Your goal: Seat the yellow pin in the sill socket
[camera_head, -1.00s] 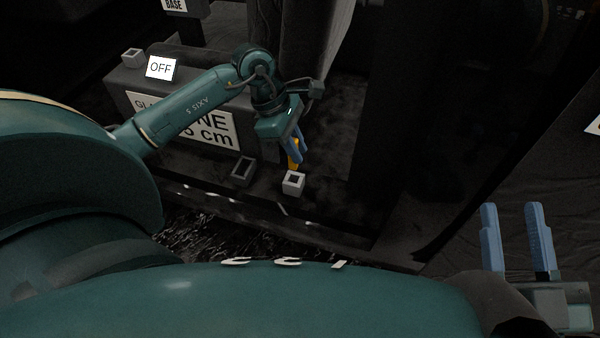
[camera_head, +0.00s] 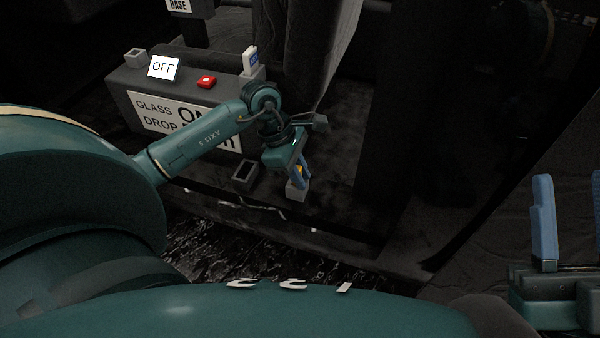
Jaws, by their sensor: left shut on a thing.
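My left gripper (camera_head: 301,178) is shut on the yellow pin (camera_head: 299,169), of which only a small yellow patch shows between the blue fingers. The fingers cover the socket's opening, so I cannot tell how deep the pin's lower end sits. My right gripper (camera_head: 571,215) is at the right edge, with its blue fingers apart and nothing between them, far from the socket.
A dark grey open socket (camera_head: 244,174) stands just left of the sill socket.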

